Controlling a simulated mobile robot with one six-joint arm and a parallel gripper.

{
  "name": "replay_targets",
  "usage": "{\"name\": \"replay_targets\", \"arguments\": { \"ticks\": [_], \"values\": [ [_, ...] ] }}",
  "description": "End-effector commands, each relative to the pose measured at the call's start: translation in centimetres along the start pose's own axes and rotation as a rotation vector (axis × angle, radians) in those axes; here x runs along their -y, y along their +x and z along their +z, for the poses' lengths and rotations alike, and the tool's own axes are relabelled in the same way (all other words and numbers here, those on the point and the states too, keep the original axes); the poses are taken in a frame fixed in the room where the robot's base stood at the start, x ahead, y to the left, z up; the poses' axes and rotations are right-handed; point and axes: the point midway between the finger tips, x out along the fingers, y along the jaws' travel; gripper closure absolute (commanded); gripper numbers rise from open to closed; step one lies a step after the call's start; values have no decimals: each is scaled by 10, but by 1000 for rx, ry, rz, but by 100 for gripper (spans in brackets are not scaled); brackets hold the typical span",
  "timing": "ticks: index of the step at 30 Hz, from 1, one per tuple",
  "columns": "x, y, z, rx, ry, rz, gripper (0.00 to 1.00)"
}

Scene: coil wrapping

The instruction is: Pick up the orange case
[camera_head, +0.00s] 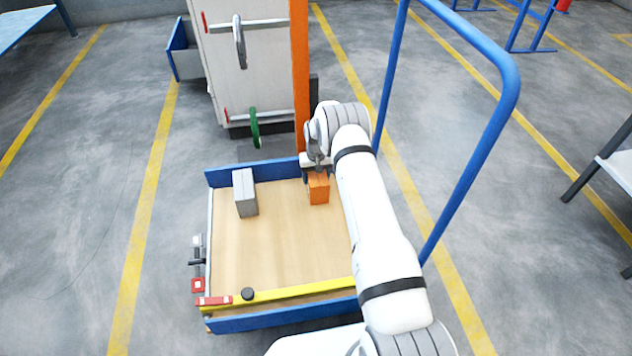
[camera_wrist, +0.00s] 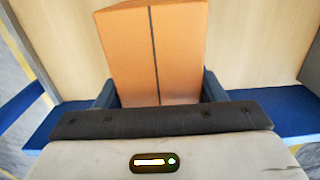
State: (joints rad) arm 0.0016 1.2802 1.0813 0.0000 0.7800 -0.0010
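The orange case (camera_head: 318,188) stands on the wooden deck of the blue-edged cart, at its far right part. In the wrist view the orange case (camera_wrist: 160,50) is upright in the picture, with a dark line down its middle. My gripper (camera_head: 317,172) is at the case, at the end of my white arm. In the wrist view the fingers of my gripper (camera_wrist: 160,95) lie one on each side of the case's near end, very close to it. Whether they press on it cannot be told. The near end of the case is partly hidden behind the gripper body.
A grey case (camera_head: 245,192) stands on the deck (camera_head: 270,250) left of the orange one. Blue walls edge the cart, and a blue tube handle (camera_head: 480,150) rises at its right. A pale cabinet-like unit (camera_head: 255,60) and an orange post (camera_head: 299,80) stand behind. The deck's middle is clear.

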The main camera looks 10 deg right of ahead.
Motion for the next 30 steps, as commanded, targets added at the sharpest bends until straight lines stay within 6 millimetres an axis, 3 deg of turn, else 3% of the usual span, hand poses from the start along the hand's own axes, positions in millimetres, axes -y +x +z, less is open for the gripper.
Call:
{"name": "replay_targets", "arguments": {
  "ticks": [16,25,30],
  "values": [
    [-1,-2,-1,-2,1,0,81],
    [-1,-4,-1,-2,1,0,81],
    [-1,-18,-1,-3,1,0,81]
  ]
}}
